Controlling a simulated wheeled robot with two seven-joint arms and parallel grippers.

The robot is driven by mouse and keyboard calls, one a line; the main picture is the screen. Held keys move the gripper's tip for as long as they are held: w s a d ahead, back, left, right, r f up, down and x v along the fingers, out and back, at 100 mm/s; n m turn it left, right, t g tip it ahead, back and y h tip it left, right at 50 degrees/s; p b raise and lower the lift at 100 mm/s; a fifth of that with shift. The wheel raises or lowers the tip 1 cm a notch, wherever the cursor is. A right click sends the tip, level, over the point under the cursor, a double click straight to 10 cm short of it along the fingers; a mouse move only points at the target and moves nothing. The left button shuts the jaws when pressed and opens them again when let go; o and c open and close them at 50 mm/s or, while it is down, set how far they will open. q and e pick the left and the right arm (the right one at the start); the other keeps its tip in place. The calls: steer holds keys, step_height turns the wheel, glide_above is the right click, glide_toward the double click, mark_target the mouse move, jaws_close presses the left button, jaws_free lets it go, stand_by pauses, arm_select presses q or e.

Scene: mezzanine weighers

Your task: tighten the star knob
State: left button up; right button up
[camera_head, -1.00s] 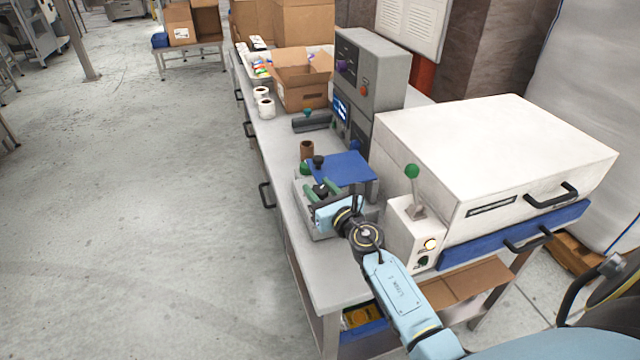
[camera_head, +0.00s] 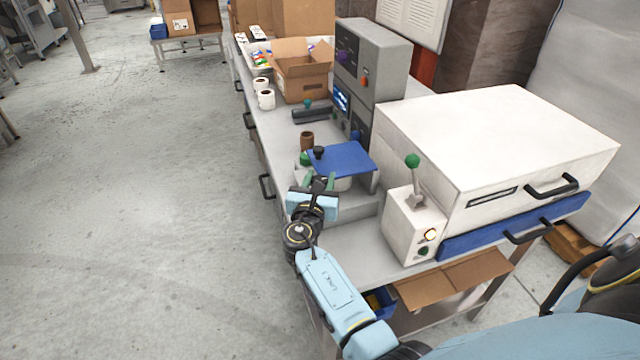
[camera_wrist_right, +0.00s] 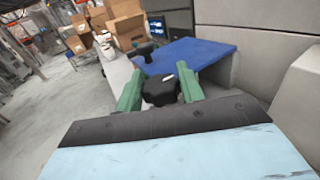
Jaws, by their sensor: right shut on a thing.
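The star knob (camera_wrist_right: 160,91) is black and lobed. In the wrist view it sits between the two green fingers of my right gripper (camera_wrist_right: 159,82), which is shut on it. In the head view my right gripper (camera_head: 322,184) is at the front of the grey device with the blue plate (camera_head: 342,158); it hides the star knob there. Another black knob (camera_head: 318,152) stands at the plate's left corner and also shows in the wrist view (camera_wrist_right: 142,50). My left gripper is not in view.
A white control box (camera_head: 413,226) with a green-topped lever stands right of the device, beside a large white cabinet (camera_head: 500,135). A brown roll (camera_head: 307,140), white rolls (camera_head: 266,98) and an open carton (camera_head: 302,75) lie farther back.

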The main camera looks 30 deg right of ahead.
steer(key=m+g+h+b, duration=0.1)
steer(key=m+g+b, duration=0.2)
steer(key=g, duration=0.1)
steer(key=m+g+h+b, duration=0.2)
steer(key=m+g+b, duration=0.1)
steer(key=g+b, duration=0.1)
steer(key=m+g+h+b, duration=0.2)
steer(key=m+g+b, duration=0.1)
steer(key=g+b, duration=0.1)
steer(key=shift+f+g, duration=0.1)
steer(key=shift+g, duration=0.4)
steer(key=shift+m+g+b, duration=0.4)
steer(key=shift+g, duration=0.1)
steer(key=o, duration=1)
